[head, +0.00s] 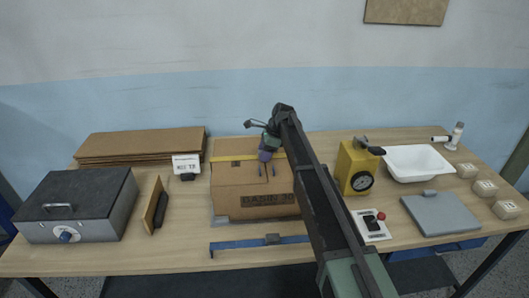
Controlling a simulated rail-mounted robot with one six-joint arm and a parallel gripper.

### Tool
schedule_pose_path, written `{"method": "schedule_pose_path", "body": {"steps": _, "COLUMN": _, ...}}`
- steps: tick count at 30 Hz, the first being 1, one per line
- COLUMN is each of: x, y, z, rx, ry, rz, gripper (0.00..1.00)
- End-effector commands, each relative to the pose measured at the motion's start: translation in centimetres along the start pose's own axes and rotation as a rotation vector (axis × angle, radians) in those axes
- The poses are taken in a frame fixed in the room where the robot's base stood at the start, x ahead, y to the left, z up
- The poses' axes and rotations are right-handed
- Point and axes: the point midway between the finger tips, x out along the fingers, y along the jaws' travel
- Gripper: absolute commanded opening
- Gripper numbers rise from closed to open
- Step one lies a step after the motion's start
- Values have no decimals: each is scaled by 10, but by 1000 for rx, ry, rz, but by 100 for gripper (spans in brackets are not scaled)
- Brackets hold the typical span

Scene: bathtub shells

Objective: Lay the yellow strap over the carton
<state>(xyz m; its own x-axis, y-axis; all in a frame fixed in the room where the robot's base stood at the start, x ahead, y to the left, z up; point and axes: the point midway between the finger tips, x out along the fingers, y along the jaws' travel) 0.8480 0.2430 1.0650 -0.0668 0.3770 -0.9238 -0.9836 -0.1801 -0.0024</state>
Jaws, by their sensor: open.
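The cardboard carton (238,203) stands in the middle of the bench, with dark print on its front. The yellow strap (230,158) runs left to right across the carton's top, toward the back; my gripper and arm hide part of it. My gripper (267,172) points down at the carton, in front of the strap, with its two fingers apart and nothing visible between them. I cannot tell whether the fingertips touch the carton.
A blue bar (235,247) lies before the carton. A yellow device with a dial (349,160) and a white basin (418,154) stand right; a grey box with a dark lid (92,215) and cardboard sheets (140,144) are left. Bare bench shows around the blue bar.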

Motion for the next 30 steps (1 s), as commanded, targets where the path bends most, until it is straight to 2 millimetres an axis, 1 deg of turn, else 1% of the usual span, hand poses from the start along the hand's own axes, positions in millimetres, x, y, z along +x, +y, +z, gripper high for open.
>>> {"method": "schedule_pose_path", "body": {"steps": 2, "x": -1, "y": 1, "z": 1, "rx": -1, "ry": 1, "rz": 2, "gripper": 59}}
{"method": "schedule_pose_path", "body": {"steps": 4, "x": -6, "y": 1, "z": 3, "rx": -1, "ry": 1, "rz": 1, "gripper": 59}}
{"method": "schedule_pose_path", "body": {"steps": 7, "x": -22, "y": 0, "z": 8, "rx": -1, "ry": 1, "rz": 1, "gripper": 59}}
{"method": "schedule_pose_path", "body": {"steps": 11, "x": -57, "y": 0, "z": 10, "rx": -1, "ry": 0, "rz": 0, "gripper": 59}}
{"method": "schedule_pose_path", "body": {"steps": 15, "x": -99, "y": 0, "z": 10, "rx": 1, "ry": 0, "rz": 0, "gripper": 59}}
{"method": "schedule_pose_path", "body": {"steps": 18, "x": -121, "y": 0, "z": 10, "rx": 0, "ry": 0, "rz": 1, "gripper": 59}}
{"method": "schedule_pose_path", "body": {"steps": 19, "x": -126, "y": 0, "z": 9, "rx": -1, "ry": 0, "rz": 1, "gripper": 59}}
{"method": "schedule_pose_path", "body": {"steps": 22, "x": -133, "y": 0, "z": 7, "rx": -1, "ry": 0, "rz": 1, "gripper": 59}}
{"method": "schedule_pose_path", "body": {"steps": 29, "x": -131, "y": 0, "z": 5, "rx": -1, "ry": 0, "rz": 0, "gripper": 59}}
{"method": "schedule_pose_path", "body": {"steps": 30, "x": -131, "y": 5, "z": 3, "rx": -10, "ry": 3, "rz": 0, "gripper": 59}}
